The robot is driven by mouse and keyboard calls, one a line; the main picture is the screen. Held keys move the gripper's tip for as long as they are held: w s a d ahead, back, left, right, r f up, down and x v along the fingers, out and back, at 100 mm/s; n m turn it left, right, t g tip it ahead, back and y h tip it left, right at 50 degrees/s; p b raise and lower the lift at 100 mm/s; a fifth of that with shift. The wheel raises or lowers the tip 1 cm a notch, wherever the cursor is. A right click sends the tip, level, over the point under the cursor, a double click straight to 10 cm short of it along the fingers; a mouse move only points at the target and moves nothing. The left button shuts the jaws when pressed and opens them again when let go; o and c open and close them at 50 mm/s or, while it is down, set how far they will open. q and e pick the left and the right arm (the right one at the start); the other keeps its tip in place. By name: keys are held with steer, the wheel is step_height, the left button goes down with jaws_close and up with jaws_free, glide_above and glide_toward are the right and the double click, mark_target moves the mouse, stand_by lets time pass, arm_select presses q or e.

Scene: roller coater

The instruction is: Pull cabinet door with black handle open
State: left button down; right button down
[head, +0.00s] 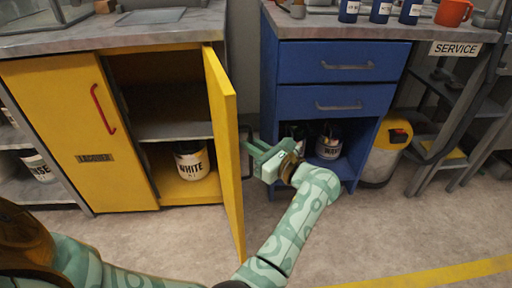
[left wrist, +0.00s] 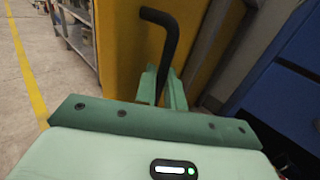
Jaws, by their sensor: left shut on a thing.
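The yellow cabinet door (head: 223,150) with the black handle stands swung outward, nearly edge-on in the head view, with the cabinet's inside showing. My left gripper (head: 252,152) is at the door's outer face, on the right. In the left wrist view, the black handle (left wrist: 165,45) rises bent from between the fingers of my left gripper (left wrist: 162,88), which are shut on its lower part. The door's yellow face (left wrist: 125,45) is just behind the handle. My right gripper is not in view.
A white labelled can (head: 191,160) stands inside the cabinet. The other yellow door (head: 78,125), with a red handle (head: 103,108), is shut. A blue drawer cabinet (head: 335,85) stands close on the right. Open floor (head: 365,232) lies in front.

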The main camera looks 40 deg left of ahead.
arm_select(q)
steer(key=shift+a+r, duration=0.2)
steer(key=shift+a, duration=0.1)
steer(key=c, duration=1.9)
jaws_free()
steer(key=o, duration=0.4)
steer(key=shift+a+f, duration=0.1)
steer(key=shift+a, duration=0.1)
steer(key=shift+d+f, duration=0.1)
